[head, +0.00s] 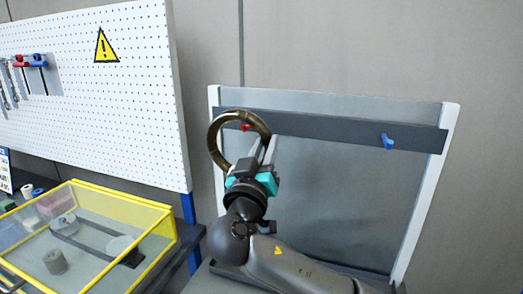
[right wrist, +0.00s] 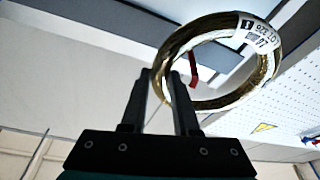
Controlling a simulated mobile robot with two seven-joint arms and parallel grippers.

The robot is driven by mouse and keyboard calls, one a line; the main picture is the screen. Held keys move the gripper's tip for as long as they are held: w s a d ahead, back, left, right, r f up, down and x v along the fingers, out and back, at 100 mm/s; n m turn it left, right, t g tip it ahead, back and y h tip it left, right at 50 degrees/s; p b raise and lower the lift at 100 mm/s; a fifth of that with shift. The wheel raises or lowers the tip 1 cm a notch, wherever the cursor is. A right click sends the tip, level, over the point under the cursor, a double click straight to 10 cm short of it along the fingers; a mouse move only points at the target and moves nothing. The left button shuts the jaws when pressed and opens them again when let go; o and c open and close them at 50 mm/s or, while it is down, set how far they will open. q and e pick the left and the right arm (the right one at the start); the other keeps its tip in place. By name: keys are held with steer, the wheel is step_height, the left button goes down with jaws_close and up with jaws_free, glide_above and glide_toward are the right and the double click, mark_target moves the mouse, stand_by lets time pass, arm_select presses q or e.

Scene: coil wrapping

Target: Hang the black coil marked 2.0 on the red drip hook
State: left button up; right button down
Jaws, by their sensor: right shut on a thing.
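My right gripper (head: 267,150) is shut on the lower right side of a coil (head: 213,145), which it holds up in front of the rack. The coil is a shiny brass-brown ring, not plainly black. In the right wrist view the coil (right wrist: 185,42) stands between the fingers (right wrist: 160,78) and bears a white label (right wrist: 257,33) that I cannot read surely. The red drip hook (head: 246,127) shows through the coil's opening, near its upper edge. It also shows in the right wrist view (right wrist: 193,80). I cannot tell whether coil and hook touch. My left gripper is out of view.
The hook sits on a dark rail (head: 320,129) across a white-framed rack (head: 422,215). A blue hook (head: 388,142) is farther right, empty. A white pegboard (head: 120,120) and a yellow-edged clear bin (head: 150,255) stand at the left.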

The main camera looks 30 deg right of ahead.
steer(key=shift+w+d+f+b, duration=0.35)
steer(key=shift+w+d, duration=0.2)
steer(key=shift+d, duration=0.1)
steer(key=shift+w+d+f+b, duration=0.3)
steer(key=shift+w+d+b, duration=0.1)
steer(key=shift+w+d, duration=0.25)
steer(key=shift+w+d+f+b, duration=0.35)
steer(key=shift+w+d, duration=0.15)
steer(key=shift+d, duration=0.15)
steer(key=c, duration=0.7)
jaws_free()
steer(key=shift+o, duration=0.6)
steer(key=shift+f, duration=0.1)
steer(key=b+v, duration=0.3)
steer(key=v, duration=1.2)
steer(key=shift+a, duration=0.15)
